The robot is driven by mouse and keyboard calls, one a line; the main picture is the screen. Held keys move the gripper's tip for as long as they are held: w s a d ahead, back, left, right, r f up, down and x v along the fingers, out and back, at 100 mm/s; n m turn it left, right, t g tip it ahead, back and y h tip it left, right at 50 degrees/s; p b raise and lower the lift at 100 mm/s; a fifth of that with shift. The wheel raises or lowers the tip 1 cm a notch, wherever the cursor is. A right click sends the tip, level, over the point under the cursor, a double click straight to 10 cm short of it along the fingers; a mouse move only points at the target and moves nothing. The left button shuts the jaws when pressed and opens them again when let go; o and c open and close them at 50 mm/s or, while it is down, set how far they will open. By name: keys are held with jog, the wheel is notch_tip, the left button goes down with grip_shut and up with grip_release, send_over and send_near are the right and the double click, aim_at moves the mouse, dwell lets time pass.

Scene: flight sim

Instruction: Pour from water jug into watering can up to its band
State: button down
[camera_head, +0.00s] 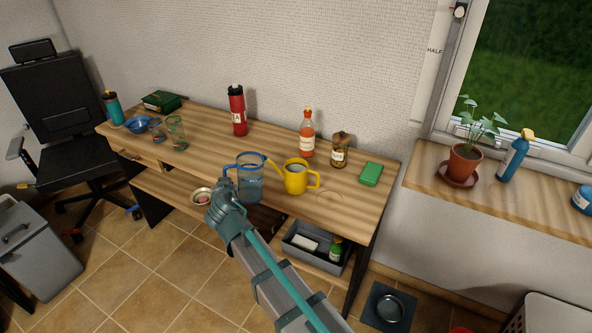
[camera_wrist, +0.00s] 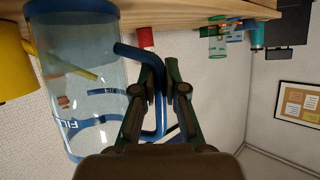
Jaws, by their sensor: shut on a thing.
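The water jug (camera_head: 250,183) is clear and blue-tinted, with a blue rim and handle. It is upright at the table's front edge; I cannot tell whether it touches the top. My gripper (camera_head: 226,196) is shut on its handle, at the jug's left. In the wrist view, which is upside down, the fingers (camera_wrist: 160,88) close around the handle of the jug (camera_wrist: 85,75). The yellow watering can (camera_head: 295,181) stands just right of the jug, its spout pointing left towards it. The can also shows at the wrist view's left edge (camera_wrist: 12,62). Its band and inside level are not clear.
Behind stand a red flask (camera_head: 237,112), an orange bottle (camera_head: 307,135), a labelled jar (camera_head: 339,152) and a green block (camera_head: 370,174). Glasses (camera_head: 176,132) and a blue bowl (camera_head: 138,123) are at left. A small bowl (camera_head: 201,196) and a grey bin (camera_head: 318,250) sit below the tabletop.

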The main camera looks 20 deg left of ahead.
jog(key=shift+s+a+f+n+h+b, duration=0.15)
jog(key=shift+f+n+h+b, duration=0.25)
jog(key=shift+b, duration=0.55)
jog(key=shift+f, duration=0.1)
jog(key=shift+t, duration=0.3)
jog(key=shift+r+p, duration=0.55)
jog(key=shift+r, duration=1.5)
